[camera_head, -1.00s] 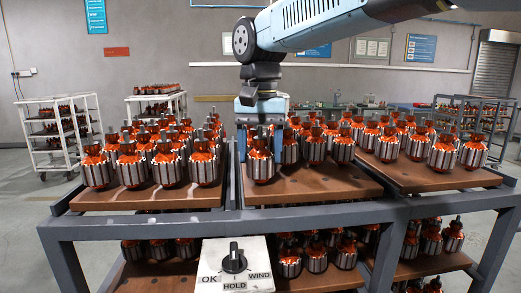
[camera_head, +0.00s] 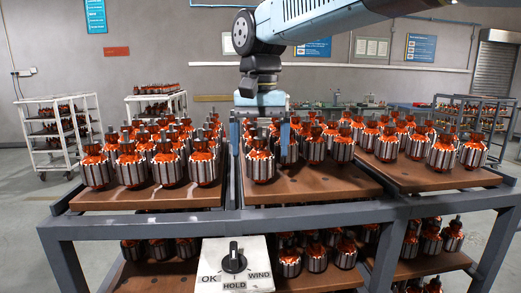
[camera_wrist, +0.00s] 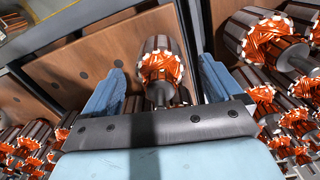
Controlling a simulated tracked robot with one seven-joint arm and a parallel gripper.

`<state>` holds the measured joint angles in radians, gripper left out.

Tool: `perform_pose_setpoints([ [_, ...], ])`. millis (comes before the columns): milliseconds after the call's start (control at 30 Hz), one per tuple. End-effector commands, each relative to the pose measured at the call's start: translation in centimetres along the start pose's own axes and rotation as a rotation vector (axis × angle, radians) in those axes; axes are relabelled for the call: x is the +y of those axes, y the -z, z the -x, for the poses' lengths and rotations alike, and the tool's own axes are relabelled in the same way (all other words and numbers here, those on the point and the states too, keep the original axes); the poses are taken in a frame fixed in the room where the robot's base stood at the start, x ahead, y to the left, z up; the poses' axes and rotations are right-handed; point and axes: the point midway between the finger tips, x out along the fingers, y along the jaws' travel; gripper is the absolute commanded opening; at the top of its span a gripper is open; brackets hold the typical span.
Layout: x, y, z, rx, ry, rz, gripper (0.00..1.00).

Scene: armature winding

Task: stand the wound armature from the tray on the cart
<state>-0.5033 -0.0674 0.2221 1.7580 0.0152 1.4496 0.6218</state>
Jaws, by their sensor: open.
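A wound armature (camera_head: 261,166), with a ribbed grey core, orange windings and an upright shaft, stands at the front left of the middle brown board (camera_head: 315,187) of the cart (camera_head: 130,226). My gripper (camera_head: 260,150) is open above it, with one finger on each side of its upper part. In the wrist view the armature (camera_wrist: 161,62) lies between the two blue fingers of my gripper (camera_wrist: 161,75), with a gap on both sides. The gripper's palm hides the near end of its shaft.
Several more armatures stand close behind on the same board, and others fill the left board (camera_head: 140,198) and right board (camera_head: 435,180). The front right of the middle board is bare. A switch box (camera_head: 210,262) marked OK, HOLD and WIND is on the cart's front.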

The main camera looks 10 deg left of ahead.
Motion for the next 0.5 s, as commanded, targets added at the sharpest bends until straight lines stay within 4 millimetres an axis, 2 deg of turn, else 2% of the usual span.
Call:
perform_pose_setpoints([
  [500,0.0,0.0,9.7,0.002,0.002,0.001,0.93],
])
